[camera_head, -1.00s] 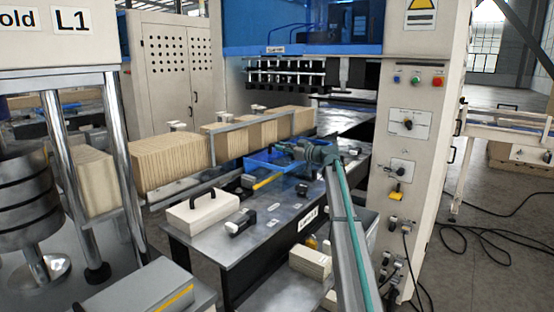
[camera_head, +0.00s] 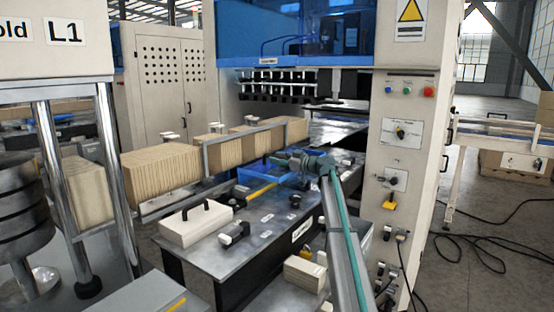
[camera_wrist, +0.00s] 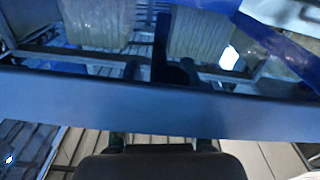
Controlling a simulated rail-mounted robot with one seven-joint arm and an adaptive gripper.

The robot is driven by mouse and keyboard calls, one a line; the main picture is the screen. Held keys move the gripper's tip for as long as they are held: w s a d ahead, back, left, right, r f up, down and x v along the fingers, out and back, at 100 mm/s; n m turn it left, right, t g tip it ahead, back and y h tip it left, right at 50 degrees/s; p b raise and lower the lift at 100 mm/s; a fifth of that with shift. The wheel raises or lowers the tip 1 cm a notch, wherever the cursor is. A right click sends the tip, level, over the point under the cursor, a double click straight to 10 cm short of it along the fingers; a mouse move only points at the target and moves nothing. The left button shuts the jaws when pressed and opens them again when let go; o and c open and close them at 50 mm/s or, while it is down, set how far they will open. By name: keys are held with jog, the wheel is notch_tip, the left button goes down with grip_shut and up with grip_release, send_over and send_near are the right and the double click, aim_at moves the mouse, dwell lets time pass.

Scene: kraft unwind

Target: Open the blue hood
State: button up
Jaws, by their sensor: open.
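A large blue hood (camera_head: 300,25) with see-through panels covers the upper part of the machine in the head view. My gripper (camera_head: 289,161) is small there, over the worktable, beside a low blue piece (camera_head: 255,171) and well below the large hood. In the wrist view, a broad blue bar (camera_wrist: 250,112) crosses close in front of my gripper (camera_wrist: 162,143), with a see-through blue panel above it. I cannot tell which blue part this bar belongs to. My gripper is open; the bar hides part of its fingers, and contact is unclear.
Cardboard stacks (camera_head: 160,176) stand along a rail behind the worktable (camera_head: 262,240). A white box with a black handle (camera_head: 196,222) sits on the table. A control column (camera_head: 402,150) stands right, with cables on the floor. A metal press (camera_head: 60,160) stands left.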

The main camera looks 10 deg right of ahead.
jog(key=v, duration=1.1)
jog(key=shift+s+d, duration=0.1)
jog(key=shift+d, duration=0.05)
